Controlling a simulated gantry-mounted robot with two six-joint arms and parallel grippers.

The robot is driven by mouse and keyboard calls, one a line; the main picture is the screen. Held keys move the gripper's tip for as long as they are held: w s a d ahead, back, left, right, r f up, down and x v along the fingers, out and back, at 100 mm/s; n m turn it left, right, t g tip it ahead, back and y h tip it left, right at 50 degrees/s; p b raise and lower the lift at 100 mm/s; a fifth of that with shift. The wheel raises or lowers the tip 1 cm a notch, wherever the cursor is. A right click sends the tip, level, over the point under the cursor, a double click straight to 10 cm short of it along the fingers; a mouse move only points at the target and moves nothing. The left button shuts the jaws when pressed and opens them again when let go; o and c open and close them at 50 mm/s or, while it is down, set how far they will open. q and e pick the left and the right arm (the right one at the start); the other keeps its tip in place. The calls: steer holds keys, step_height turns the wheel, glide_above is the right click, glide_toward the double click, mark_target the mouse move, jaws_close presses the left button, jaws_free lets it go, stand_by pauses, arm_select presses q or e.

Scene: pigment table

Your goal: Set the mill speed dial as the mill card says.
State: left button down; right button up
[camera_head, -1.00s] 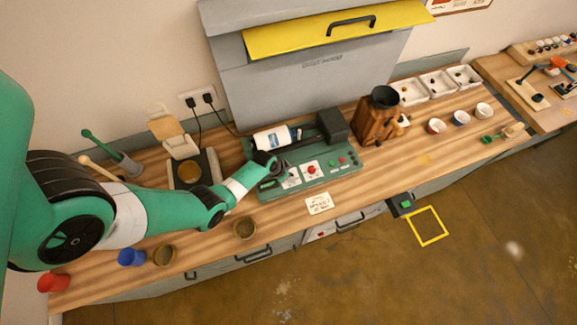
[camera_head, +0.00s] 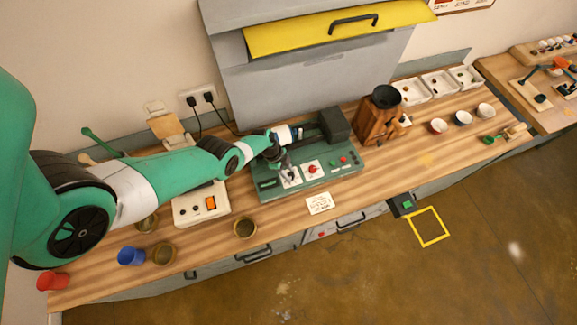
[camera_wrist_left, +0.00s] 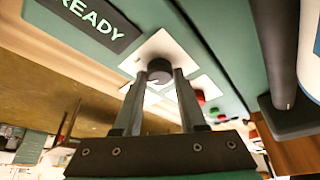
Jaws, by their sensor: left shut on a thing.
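The green mill (camera_head: 335,181) stands mid-bench, with a control panel along its front. My left gripper (camera_head: 287,168) is at the left part of this panel. In the left wrist view, its fingers (camera_wrist_left: 160,85) are shut on the dark round speed dial (camera_wrist_left: 160,68), one on each side. The dial sits on a white plate (camera_wrist_left: 180,46); its setting cannot be read. A dark READY display (camera_wrist_left: 85,22) is beside it. The mill card (camera_head: 319,204) lies on the bench in front of the mill; its writing is too small to read. My right gripper is out of view.
A red knob (camera_head: 313,169) is on the panel right of the dial. The mill jar (camera_head: 284,135) is partly hidden by my arm. A white box (camera_head: 200,205) and bowls (camera_head: 245,229) stand left. A wooden grinder (camera_head: 378,118) stands right.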

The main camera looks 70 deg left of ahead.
arm_select(q)
steer(key=shift+a+f+m+b, duration=0.1)
steer(key=shift+m+b, duration=0.35)
steer(key=shift+m, duration=0.25)
steer(key=shift+c, duration=2.4)
jaws_free()
